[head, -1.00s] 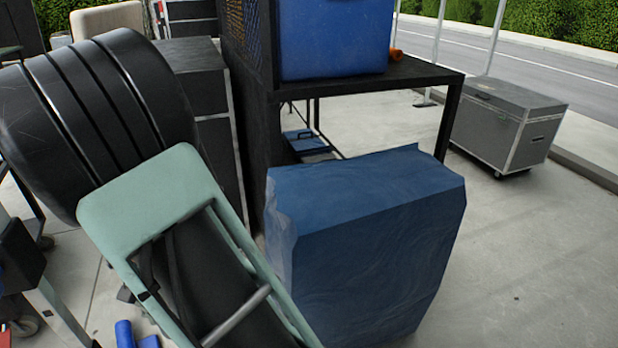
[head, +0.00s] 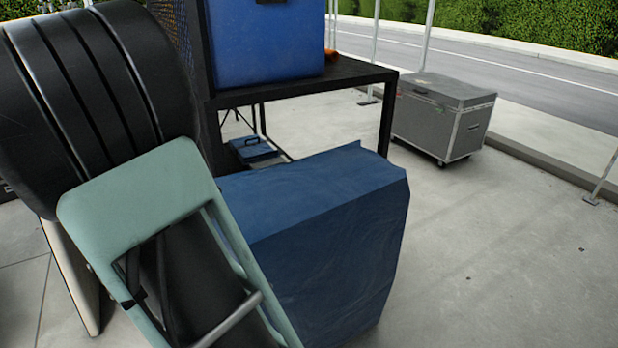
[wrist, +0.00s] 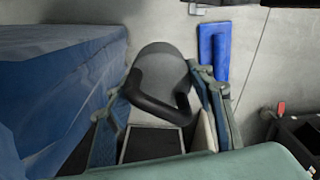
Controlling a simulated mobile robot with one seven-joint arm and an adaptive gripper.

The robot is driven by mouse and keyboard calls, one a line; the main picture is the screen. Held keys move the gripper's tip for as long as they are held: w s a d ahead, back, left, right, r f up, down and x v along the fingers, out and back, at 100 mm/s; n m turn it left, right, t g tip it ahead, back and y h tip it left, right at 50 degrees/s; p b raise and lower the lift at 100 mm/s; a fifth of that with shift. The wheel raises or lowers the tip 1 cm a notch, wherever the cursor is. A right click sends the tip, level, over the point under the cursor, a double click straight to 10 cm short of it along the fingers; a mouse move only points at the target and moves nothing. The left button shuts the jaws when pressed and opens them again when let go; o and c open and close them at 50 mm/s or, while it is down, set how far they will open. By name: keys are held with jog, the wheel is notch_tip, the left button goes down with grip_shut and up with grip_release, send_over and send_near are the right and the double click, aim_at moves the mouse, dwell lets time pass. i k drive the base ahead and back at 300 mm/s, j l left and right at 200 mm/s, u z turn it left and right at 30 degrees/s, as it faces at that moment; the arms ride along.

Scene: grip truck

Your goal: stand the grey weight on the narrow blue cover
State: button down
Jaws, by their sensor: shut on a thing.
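The grey weight (wrist: 165,65) with its black loop handle (wrist: 155,103) is in the middle of the wrist view. My gripper (wrist: 158,92) is shut on the weight, with a finger on each side of the handle. The weight hangs with the floor behind it. The narrow blue cover (head: 315,225) is a tall block with a broad, slightly creased top in the middle of the head view. It also fills the left of the wrist view (wrist: 45,85), beside the weight and apart from it. In the head view my arm hides the gripper and the weight.
A black table (head: 345,77) behind the cover bears a blue box (head: 265,40) and an orange thing (head: 331,55). A blue case (head: 250,150) lies beneath. A grey wheeled case (head: 440,118) stands back right. The floor right of the cover is clear.

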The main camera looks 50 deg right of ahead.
aim_at(318, 182)
jog(key=k+l+z, duration=0.1)
jog(key=l, duration=0.25)
jog(key=k+l+z, duration=0.1)
jog(key=k+l, duration=0.15)
jog(key=l, duration=0.15)
jog(key=k+l+z, duration=0.1)
jog(key=l, duration=0.3)
jog(key=k+l+z, duration=0.1)
jog(key=l, duration=0.3)
jog(key=k+l+z, duration=0.15)
jog(key=l, duration=0.25)
